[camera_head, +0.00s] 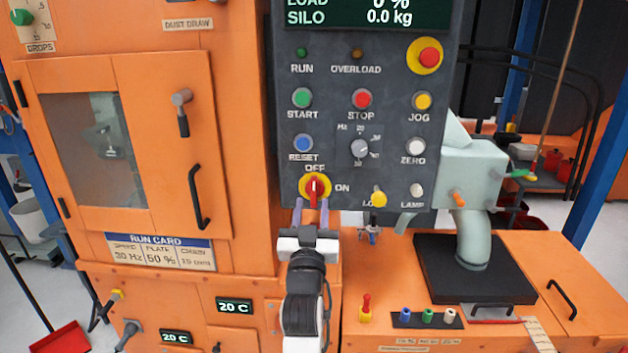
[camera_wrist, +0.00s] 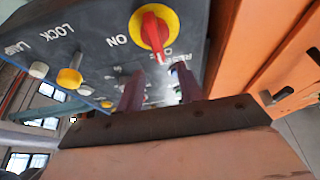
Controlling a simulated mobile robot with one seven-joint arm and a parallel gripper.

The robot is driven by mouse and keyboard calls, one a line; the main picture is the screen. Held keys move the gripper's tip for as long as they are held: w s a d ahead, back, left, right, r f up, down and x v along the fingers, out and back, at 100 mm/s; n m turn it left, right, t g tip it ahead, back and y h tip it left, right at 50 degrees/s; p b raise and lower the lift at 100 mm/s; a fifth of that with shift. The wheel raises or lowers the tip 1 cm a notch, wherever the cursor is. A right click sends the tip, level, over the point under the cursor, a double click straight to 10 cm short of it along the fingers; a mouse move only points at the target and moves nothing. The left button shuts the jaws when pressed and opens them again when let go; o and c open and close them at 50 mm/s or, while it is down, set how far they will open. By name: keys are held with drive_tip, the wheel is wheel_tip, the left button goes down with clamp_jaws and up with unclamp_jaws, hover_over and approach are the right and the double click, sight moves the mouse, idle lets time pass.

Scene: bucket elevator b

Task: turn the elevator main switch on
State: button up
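The main switch (camera_head: 314,186) is a red handle on a yellow disc, low on the dark control panel, with OFF printed above it and ON to its right. Its handle stands upright, in line with OFF. In the wrist view the switch (camera_wrist: 153,28) shows ahead of the fingers, its handle pointing toward the OFF letters. My gripper (camera_head: 311,204) is open just below and in front of the switch, one finger on each side of the handle's line. In the wrist view the gripper (camera_wrist: 158,72) has an empty gap; contact with the handle cannot be told.
The yellow LOCK knob (camera_head: 378,196) and white LAMP knob (camera_head: 416,190) sit right of the switch. The blue RESET button (camera_head: 303,143) is just above it. An orange cabinet door with a black handle (camera_head: 199,197) is to the left. An orange bench top (camera_head: 382,327) lies below.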

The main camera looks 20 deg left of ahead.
sight(314, 186)
drive_tip(key=p+x, duration=0.1)
drive_tip(key=x, duration=0.5)
drive_tip(key=shift+w+p, duration=0.15)
drive_tip(key=shift+p, duration=0.15)
drive_tip(key=shift+c, duration=0.2)
clamp_jaws()
